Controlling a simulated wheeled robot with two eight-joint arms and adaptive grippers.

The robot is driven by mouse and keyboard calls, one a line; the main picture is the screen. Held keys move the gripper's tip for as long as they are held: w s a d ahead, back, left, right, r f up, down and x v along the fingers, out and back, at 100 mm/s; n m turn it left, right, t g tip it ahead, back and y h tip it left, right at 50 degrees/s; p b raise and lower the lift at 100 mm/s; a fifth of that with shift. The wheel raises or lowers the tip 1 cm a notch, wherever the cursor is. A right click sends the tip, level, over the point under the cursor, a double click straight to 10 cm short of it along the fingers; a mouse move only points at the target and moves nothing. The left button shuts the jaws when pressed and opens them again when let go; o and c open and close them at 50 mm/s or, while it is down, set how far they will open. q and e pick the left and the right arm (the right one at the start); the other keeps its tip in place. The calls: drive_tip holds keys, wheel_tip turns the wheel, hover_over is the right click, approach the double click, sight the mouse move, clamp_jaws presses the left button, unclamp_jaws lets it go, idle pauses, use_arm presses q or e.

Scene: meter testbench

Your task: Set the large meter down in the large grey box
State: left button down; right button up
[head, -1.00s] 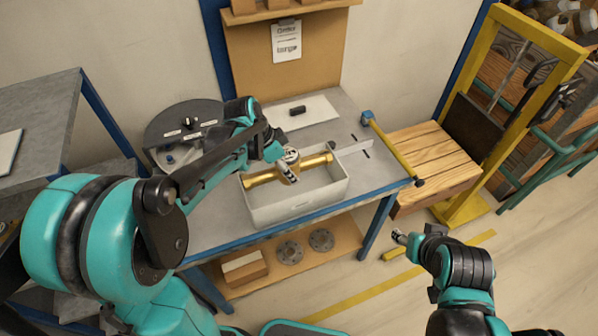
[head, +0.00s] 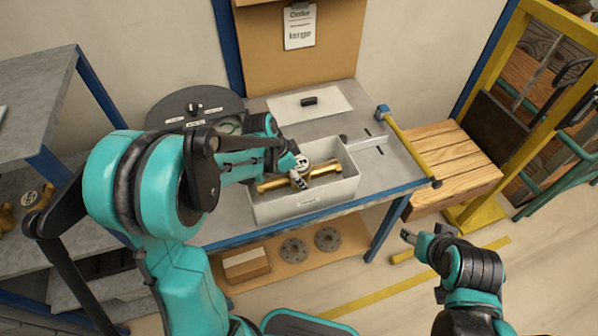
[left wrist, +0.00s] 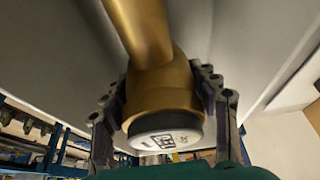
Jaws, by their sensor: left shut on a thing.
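The large meter (head: 323,168) is a brass piece with a long pipe and a round dial. It lies lengthwise within the walls of the large grey box (head: 306,206) on the bench. Whether it touches the box floor I cannot tell. My left gripper (head: 299,174) is shut on the meter's round body. In the left wrist view the fingers sit on both sides of the brass body (left wrist: 160,95), with the white dial face between them. My right gripper (head: 409,236) is in front of the bench at the right, apart from the meter; its fingertips are too small to read.
A round grey fixture (head: 195,107) stands on the bench left of the box. A white sheet (head: 335,100) with a small black object lies behind it. A yellow bar (head: 408,145) runs along the bench's right side, beside a wooden surface (head: 445,160).

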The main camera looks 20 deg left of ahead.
use_arm(q)
drive_tip(key=shift+f+b, duration=0.45)
drive_tip(key=shift+f, duration=1.05)
drive_tip(key=shift+c, duration=2.2)
unclamp_jaws()
